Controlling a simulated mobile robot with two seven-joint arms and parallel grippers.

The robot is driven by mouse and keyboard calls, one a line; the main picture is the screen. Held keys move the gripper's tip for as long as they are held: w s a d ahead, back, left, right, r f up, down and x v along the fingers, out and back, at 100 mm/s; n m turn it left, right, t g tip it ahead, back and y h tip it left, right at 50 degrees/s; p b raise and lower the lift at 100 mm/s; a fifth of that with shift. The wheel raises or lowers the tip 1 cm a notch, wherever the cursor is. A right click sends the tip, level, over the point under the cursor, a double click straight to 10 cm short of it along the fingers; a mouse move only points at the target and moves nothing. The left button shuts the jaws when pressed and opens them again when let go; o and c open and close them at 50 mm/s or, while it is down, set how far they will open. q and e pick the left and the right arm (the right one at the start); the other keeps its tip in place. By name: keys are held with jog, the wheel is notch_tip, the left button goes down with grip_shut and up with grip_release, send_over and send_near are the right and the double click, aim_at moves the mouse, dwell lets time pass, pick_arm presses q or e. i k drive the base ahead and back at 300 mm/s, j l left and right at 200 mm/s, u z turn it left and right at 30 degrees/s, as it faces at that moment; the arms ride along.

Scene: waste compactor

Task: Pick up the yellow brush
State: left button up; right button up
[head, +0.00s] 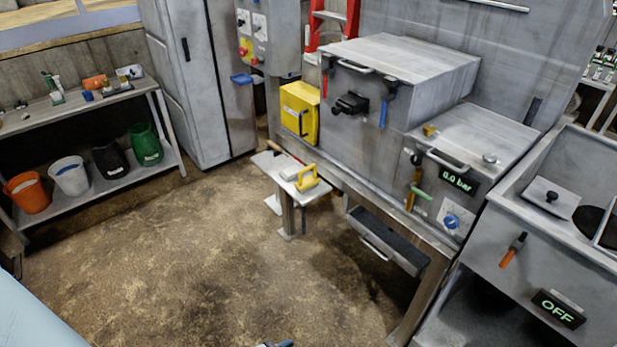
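The yellow brush (307,178) appears to be the item with a yellow loop handle on a small pale shelf (318,194), left of the grey machine. Its underside is hard to make out. A tool with a reddish-brown handle (276,150) and a pale head (291,173) lies beside it on the same shelf.
The grey compactor bench with a yellow box (300,112) stands behind the shelf. A drawer (386,242) sticks out under the bench. A cabinet (200,80) and a rack with several buckets stand left. The brown floor (190,250) in front is clear.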

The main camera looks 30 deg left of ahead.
aim_at(303, 186)
jog(key=i+j, duration=0.2)
jog(key=j, duration=0.15)
jog(key=i+j+z, duration=0.15)
jog(key=j, duration=0.25)
jog(key=i+j, duration=0.2)
jog(key=j, duration=0.15)
jog(key=i+j+z, duration=0.15)
jog(key=j, duration=0.25)
jog(key=i+j, duration=0.15)
jog(key=j, duration=0.25)
jog(key=i+j+z, duration=0.15)
jog(key=j, duration=0.25)
jog(key=i+j, duration=0.1)
jog(key=j, duration=0.3)
jog(key=i+j+z, duration=0.15)
jog(key=j, duration=0.3)
